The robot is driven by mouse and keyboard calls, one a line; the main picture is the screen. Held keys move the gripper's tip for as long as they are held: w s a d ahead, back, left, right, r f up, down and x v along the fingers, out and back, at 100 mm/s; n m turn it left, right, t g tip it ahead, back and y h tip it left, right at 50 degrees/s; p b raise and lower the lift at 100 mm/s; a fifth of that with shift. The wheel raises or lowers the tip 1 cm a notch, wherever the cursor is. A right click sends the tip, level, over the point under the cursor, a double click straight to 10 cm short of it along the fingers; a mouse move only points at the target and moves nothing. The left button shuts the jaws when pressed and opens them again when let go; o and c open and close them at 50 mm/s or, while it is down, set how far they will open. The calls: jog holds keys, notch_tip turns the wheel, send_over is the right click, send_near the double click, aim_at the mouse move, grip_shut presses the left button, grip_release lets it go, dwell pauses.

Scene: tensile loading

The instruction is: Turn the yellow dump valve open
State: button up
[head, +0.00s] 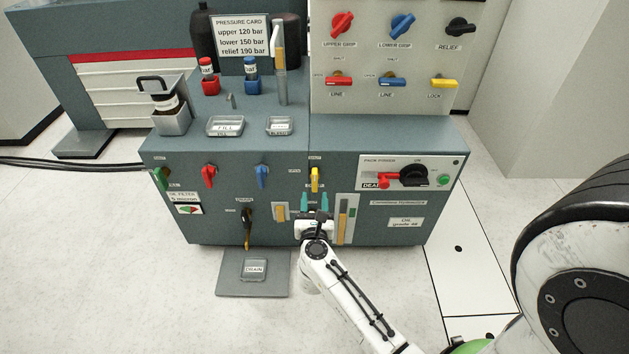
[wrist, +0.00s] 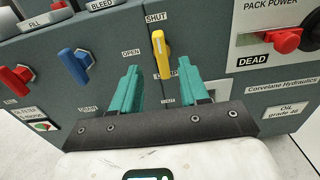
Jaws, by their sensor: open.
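The yellow dump valve (head: 315,179) is a small lever handle on the front face of the grey-green cabinet. It stands upright, in line with the SHUT label above it; an OPEN label is to its left. In the wrist view the yellow handle (wrist: 161,55) shows just beyond my fingers, between them and a little toward the right one. My gripper (head: 314,198) has two teal fingers, open and empty, just below and in front of the handle. The gripper in the wrist view (wrist: 164,85) shows a clear gap between its fingers. I see no contact with the handle.
A blue lever (head: 262,176) and a red lever (head: 209,176) are on the same face to the left. The red pack power switch (head: 385,181) is to the right. A dark drain lever (head: 248,228) sits low left, above a floor plate (head: 228,277).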

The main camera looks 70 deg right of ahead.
aim_at(315, 179)
jog(key=b+x, duration=0.1)
jog(key=x, duration=0.8)
jog(key=shift+w+d+r, duration=0.1)
jog(key=shift+d, duration=0.2)
jog(key=shift+c, duration=0.3)
grip_shut()
